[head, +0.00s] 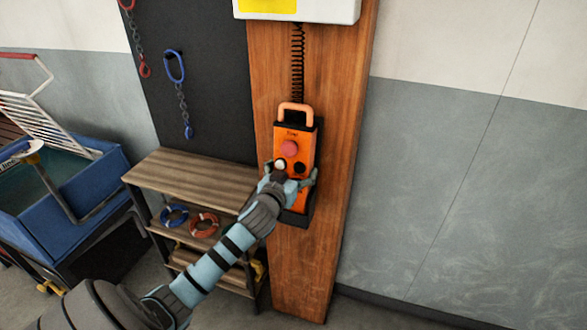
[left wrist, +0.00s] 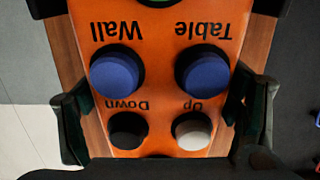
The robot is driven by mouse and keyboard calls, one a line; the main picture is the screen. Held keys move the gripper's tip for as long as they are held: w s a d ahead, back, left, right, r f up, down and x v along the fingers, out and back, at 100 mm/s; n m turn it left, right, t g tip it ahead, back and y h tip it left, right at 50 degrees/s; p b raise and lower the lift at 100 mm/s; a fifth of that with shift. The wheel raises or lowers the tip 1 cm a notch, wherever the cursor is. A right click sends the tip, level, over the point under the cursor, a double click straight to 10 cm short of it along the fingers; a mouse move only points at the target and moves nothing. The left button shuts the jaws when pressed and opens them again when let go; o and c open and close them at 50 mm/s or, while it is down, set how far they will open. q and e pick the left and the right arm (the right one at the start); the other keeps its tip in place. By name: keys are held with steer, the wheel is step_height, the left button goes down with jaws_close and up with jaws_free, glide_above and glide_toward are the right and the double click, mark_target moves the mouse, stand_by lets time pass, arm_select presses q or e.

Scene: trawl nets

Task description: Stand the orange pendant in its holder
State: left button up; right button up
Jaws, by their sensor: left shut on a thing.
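The orange pendant (head: 291,148) is upright against a wooden post, with a loop handle on top and a red button on its face. A coiled black cord runs up from it. Its black holder (head: 294,217) shows around its lower end; how deep the pendant sits in it is hidden by my gripper. My left gripper (head: 291,177) is shut on the pendant's lower part, one finger on each side. In the left wrist view the pendant (left wrist: 153,75) shows upside down between the fingers, with blue, black and white buttons. My right gripper is not in view.
The wooden post (head: 346,120) carries a white box (head: 325,10) above the pendant. A wooden shelf rack (head: 190,178) stands left of the post, with a blue tub (head: 50,213) farther left. Chains hang on a dark board (head: 215,100). The right wall is clear.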

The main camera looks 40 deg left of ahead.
arm_select(q)
steer(key=shift+r, duration=0.1)
steer(key=o, duration=1.8)
steer(key=shift+s, duration=0.1)
